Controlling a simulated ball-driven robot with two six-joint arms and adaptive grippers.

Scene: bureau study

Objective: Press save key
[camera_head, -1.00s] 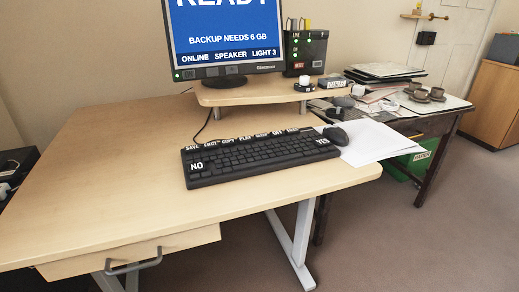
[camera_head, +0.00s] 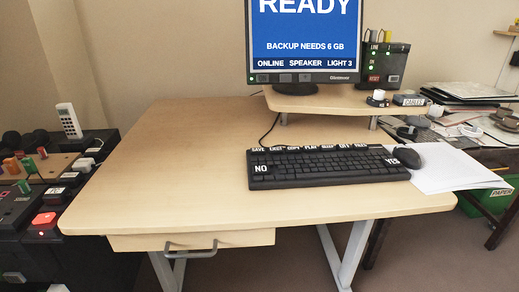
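The black keyboard (camera_head: 325,170) lies on the wooden desk, right of the middle. A row of white labels runs along its back edge. The save key (camera_head: 258,150) is at the far left end of that row, above the large "NO" key (camera_head: 261,169). The "YES" key (camera_head: 392,161) is at the right end. The monitor (camera_head: 304,40) behind reads "READY" and "BACKUP NEEDS 6 GB". Neither of my grippers is in view.
A mouse (camera_head: 407,157) sits on white paper (camera_head: 450,168) right of the keyboard. The monitor stands on a raised shelf (camera_head: 320,103). The desk (camera_head: 180,150) is clear left of the keyboard. A drawer handle (camera_head: 190,250) juts out in front. A dark console (camera_head: 45,235) stands left.

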